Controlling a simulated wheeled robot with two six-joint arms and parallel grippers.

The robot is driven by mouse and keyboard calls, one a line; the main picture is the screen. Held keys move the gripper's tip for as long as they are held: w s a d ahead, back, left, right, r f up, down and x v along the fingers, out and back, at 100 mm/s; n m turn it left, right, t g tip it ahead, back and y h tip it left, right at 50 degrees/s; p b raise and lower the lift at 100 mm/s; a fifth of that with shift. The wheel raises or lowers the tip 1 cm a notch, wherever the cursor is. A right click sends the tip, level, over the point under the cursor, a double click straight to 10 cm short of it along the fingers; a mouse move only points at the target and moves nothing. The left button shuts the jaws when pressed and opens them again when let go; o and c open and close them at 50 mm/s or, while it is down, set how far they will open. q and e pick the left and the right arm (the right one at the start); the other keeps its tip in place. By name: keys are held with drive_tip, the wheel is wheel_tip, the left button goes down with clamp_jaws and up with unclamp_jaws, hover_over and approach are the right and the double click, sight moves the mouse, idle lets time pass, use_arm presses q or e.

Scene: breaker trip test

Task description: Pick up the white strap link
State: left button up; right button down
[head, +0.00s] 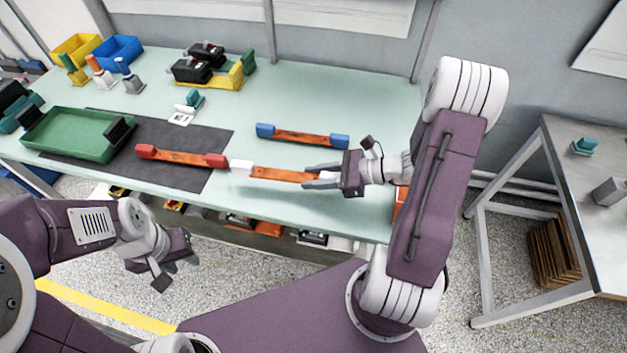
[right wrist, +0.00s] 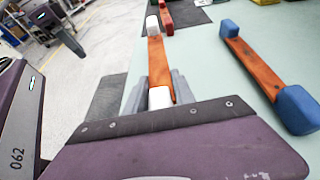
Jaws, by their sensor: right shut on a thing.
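The white strap link (head: 278,174) is a flat copper-orange bar with white ends, near the table's front edge. Its far white end (head: 241,167) points left in the head view. My right gripper (head: 322,176) is shut on the link near its right end. In the right wrist view the link (right wrist: 158,62) runs away from the grey fingers (right wrist: 161,92), which stand on both sides of the near white end. I cannot tell whether the link touches the table. My left gripper (head: 177,272) is open and empty, low in front of the table.
A blue-ended link (head: 303,136) lies behind the white one. A red-ended link (head: 182,157) lies to its left, partly on the dark mat (head: 203,142). A green tray (head: 75,135) stands at left. The table's right part (head: 375,100) is clear.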

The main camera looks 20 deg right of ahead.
drive_tip(key=s+a+r, duration=0.2)
drive_tip(key=s, duration=0.1)
drive_tip(key=shift+a+r, duration=0.1)
drive_tip(key=s+a+r+p, duration=0.4)
drive_tip(key=s+p, duration=0.2)
drive_tip(key=p, duration=1.1)
drive_tip(key=shift+a+r, duration=0.1)
